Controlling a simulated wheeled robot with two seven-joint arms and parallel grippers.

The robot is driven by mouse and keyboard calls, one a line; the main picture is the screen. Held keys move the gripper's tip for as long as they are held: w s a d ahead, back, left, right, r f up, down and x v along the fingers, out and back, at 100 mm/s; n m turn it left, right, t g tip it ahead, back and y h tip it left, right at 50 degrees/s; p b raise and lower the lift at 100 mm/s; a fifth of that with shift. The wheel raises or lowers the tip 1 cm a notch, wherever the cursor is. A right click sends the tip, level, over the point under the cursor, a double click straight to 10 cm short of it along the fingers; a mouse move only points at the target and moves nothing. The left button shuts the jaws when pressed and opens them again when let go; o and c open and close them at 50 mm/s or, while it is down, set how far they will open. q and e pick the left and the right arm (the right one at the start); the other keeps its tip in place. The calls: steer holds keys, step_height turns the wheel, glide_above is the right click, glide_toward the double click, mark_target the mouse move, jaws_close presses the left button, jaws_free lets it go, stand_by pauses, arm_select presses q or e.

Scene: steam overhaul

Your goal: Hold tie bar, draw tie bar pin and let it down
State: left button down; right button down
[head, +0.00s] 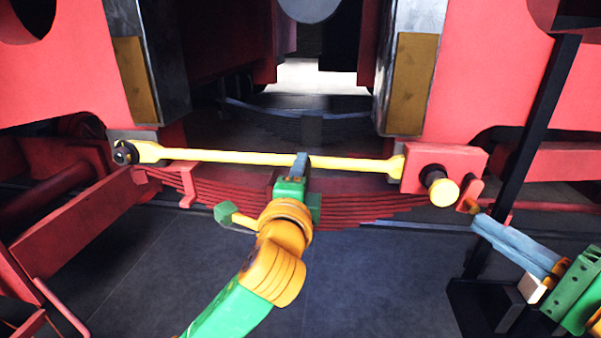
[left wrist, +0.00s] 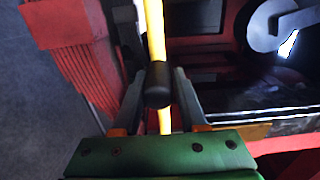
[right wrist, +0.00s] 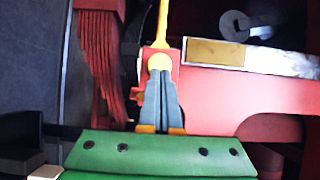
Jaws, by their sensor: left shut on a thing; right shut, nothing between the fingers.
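The yellow tie bar (head: 230,157) spans between the frames, from a dark bolt (head: 125,152) at the left to a red bracket (head: 415,165) at the right. My left gripper (head: 300,164) is shut on the tie bar near its middle; the left wrist view shows a dark sleeve (left wrist: 158,85) on the bar between the fingers. The tie bar pin (head: 443,192), with a yellow round head and black collar, sits in the red bracket. My right gripper (head: 477,222) is shut and empty, its fingertips below and right of the pin head. In the right wrist view the fingertips overlap the pin head (right wrist: 159,62).
A red leaf spring (head: 340,200) lies just below and behind the bar. A black upright post (head: 525,140) stands beside my right gripper. A small red hooked part (head: 468,194) sits right of the pin.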

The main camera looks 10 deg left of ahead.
arm_select(q)
steer(key=shift+r, duration=0.4)
arm_select(e)
steer(key=shift+s, duration=0.7)
steer(key=shift+c, duration=1.2)
jaws_free()
arm_select(q)
steer(key=shift+c, duration=2)
jaws_free()
steer(key=shift+f, duration=0.15)
arm_select(e)
steer(key=v, duration=0.7)
